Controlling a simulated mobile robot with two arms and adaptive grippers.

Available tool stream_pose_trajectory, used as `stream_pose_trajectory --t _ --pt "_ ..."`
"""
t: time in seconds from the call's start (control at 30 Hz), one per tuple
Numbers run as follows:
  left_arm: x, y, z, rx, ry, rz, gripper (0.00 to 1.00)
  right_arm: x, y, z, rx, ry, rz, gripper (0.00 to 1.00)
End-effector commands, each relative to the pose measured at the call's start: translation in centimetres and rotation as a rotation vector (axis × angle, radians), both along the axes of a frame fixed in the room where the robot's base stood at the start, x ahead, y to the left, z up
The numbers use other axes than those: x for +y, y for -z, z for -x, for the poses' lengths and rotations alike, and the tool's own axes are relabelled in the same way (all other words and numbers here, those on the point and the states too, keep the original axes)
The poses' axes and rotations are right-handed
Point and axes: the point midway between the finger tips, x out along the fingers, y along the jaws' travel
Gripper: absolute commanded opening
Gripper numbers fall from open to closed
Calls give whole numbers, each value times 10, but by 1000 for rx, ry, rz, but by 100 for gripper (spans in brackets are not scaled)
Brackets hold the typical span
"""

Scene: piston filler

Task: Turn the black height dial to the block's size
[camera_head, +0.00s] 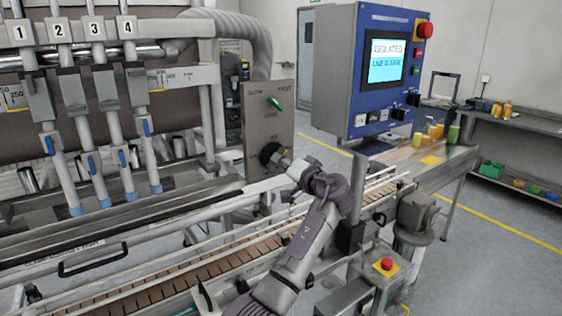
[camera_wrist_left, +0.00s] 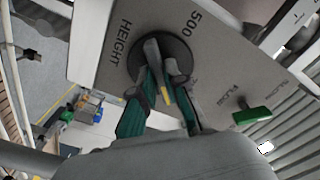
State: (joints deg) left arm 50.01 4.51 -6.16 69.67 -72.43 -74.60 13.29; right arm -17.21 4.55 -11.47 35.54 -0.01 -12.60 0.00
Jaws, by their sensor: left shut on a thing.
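The black height dial (camera_head: 268,152) is on the grey panel (camera_head: 283,118) in the head view. In the left wrist view the round dial (camera_wrist_left: 185,52) has a grey grip bar with a yellow stripe. HEIGHT is printed to its left and 500 to its upper right; other marks are hidden or unreadable. My left gripper (camera_head: 281,164) is at the dial, its teal-padded fingers (camera_wrist_left: 164,84) on either side of the grip bar, shut on it. I cannot tell which block the task means. My right gripper is not in view.
A green lever (camera_head: 276,103) sits above the dial on the same panel. The blue control box (camera_head: 375,72) with a lit screen stands to the right. The conveyor (camera_head: 170,293) runs under my arm. Filling nozzles (camera_head: 97,180) hang at left.

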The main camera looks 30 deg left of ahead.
Motion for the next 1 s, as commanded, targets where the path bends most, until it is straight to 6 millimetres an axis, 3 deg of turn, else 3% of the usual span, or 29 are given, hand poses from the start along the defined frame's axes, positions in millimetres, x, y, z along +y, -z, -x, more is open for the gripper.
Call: stream_pose_trajectory --t 0.5,1.0 --pt "0 -2 0 398 0 -166 0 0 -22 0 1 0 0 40" --pt "0 0 0 539 1 -224 0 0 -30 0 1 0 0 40"
